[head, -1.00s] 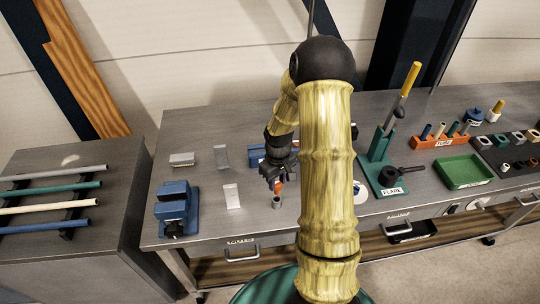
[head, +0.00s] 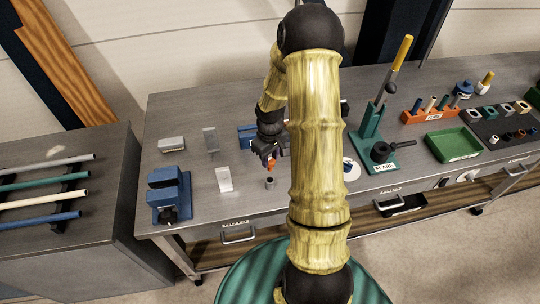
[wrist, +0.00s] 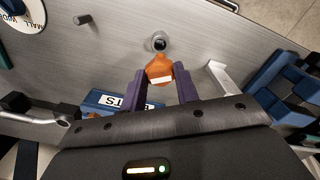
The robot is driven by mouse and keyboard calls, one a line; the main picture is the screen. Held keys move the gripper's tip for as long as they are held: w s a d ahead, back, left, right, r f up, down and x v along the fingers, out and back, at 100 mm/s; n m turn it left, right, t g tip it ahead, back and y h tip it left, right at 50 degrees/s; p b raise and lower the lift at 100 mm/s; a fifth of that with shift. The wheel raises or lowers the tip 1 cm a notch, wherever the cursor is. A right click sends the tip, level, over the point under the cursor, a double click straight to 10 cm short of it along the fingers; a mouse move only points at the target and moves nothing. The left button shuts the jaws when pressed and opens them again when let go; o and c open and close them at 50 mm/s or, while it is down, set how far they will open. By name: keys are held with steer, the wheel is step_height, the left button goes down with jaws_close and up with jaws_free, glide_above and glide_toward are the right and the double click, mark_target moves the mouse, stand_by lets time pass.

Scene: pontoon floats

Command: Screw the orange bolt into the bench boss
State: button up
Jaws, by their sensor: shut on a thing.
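My gripper (head: 267,158) is shut on the orange bolt (head: 270,165). In the wrist view my gripper (wrist: 160,76) has its two purple fingers on either side of the orange bolt (wrist: 160,68). The bench boss (head: 270,184) is a short grey cylinder standing on the bench; it also shows in the wrist view (wrist: 159,41) with a dark round hole. The bolt is apart from the boss, with a small gap between them in the head view. The bolt's lower end is hard to make out.
A blue vise (head: 168,195) and a pale angled bracket (head: 224,179) stand left of the boss. A blue box (wrist: 118,101) lies close to the gripper. A green flaring press (head: 368,140) stands to the right. Bare bench surrounds the boss.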

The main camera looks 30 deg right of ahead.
mark_target(270, 160)
steer(key=shift+f+b, duration=1.25)
steer(key=shift+f, duration=0.85)
steer(key=shift+f+b, duration=1.55)
steer(key=shift+f, duration=0.95)
stand_by(0.6)
steer(key=o, duration=1.2)
step_height(270, 160, up, 16)
steer(key=shift+r+b, duration=0.25)
steer(key=shift+b, duration=0.85)
steer(key=shift+r, duration=0.45)
steer(key=shift+a, duration=0.15)
